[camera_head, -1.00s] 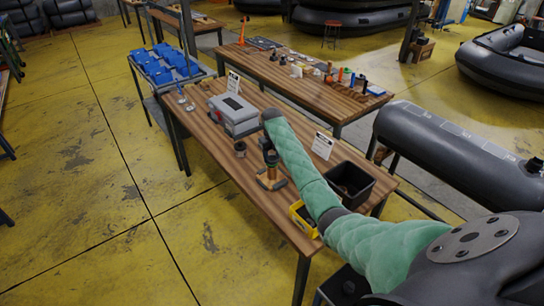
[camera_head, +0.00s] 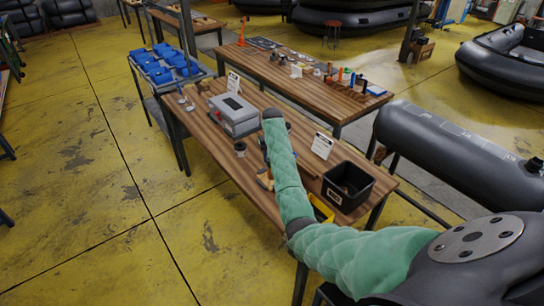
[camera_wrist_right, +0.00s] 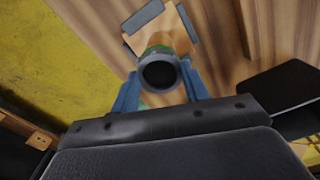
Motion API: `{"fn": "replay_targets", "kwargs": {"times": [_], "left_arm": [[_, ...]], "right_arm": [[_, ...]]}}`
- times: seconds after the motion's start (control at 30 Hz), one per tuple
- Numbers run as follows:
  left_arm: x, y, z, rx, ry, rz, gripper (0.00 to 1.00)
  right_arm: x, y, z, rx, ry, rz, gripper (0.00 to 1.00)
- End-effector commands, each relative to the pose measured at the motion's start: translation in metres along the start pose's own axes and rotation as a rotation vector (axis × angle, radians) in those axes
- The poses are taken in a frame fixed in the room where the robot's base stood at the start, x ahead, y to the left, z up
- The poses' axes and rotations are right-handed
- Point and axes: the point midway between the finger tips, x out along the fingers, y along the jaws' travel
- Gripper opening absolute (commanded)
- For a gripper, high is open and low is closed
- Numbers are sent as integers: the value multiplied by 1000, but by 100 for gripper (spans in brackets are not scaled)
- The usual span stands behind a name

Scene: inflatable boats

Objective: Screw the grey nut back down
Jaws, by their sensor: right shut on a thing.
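The grey nut (camera_wrist_right: 160,70) shows in the right wrist view as a dark ring with a black hole, on top of an orange and green fitting (camera_wrist_right: 158,42). The fitting stands on a pale wooden base with grey ends. The blue fingers of my right gripper (camera_wrist_right: 162,84) are closed on either side of the nut. In the head view my green-sleeved right arm hides the nut and most of the fitting; part of its base (camera_head: 264,181) shows left of the arm. How far down the nut sits cannot be told. My left gripper is out of view.
On the wooden workbench (camera_head: 228,165) stand a grey case (camera_head: 234,117), a small dark ring-shaped part (camera_head: 240,149), a white sign card (camera_head: 322,146) and a black bin (camera_head: 347,187). A yellow box (camera_head: 322,209) is partly behind my arm. The bench's left front is clear.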

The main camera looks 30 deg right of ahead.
Motion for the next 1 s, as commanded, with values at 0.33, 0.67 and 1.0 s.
{"fn": "replay_targets", "kwargs": {"times": [0.33,0.67,1.0], "left_arm": [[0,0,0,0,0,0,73],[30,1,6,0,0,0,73],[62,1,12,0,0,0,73]], "right_arm": [[-2,4,1,154,-3,7,23],[3,3,2,299,-3,5,23],[3,2,2,397,-3,4,23]]}}
